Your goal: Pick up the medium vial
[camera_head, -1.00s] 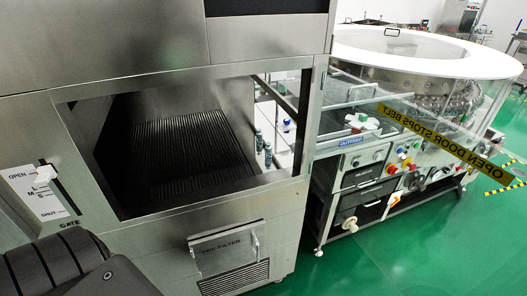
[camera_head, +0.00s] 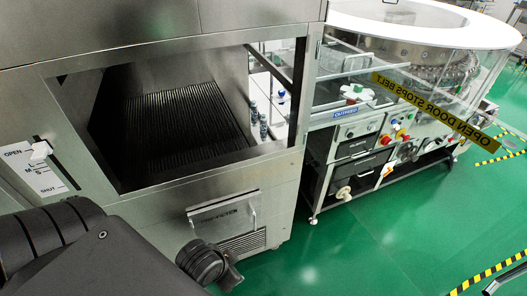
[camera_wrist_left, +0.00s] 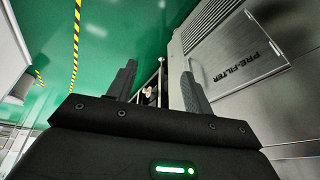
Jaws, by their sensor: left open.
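Small vials with grey-blue caps stand on a white surface behind the machine's window opening in the head view. Two are near the opening's right side, one vial (camera_head: 253,109) and another vial (camera_head: 263,127). A bluish-capped vial (camera_head: 281,97) stands farther right. They are too small to tell which is the medium one. My left gripper (camera_wrist_left: 159,70) is open and empty in the left wrist view, beside the metal front with the PRE-FILTER panel (camera_wrist_left: 235,50). In the head view my left arm is at the lower left, well below and away from the vials. My right gripper is not in view.
The steel machine's frame (camera_head: 170,195) borders the opening, with a dark ribbed surface (camera_head: 185,125) inside. A white gate lever (camera_head: 40,150) is near OPEN. A round turntable machine (camera_head: 430,60) with a clear guard stands right. Green floor (camera_head: 370,235) is free in front.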

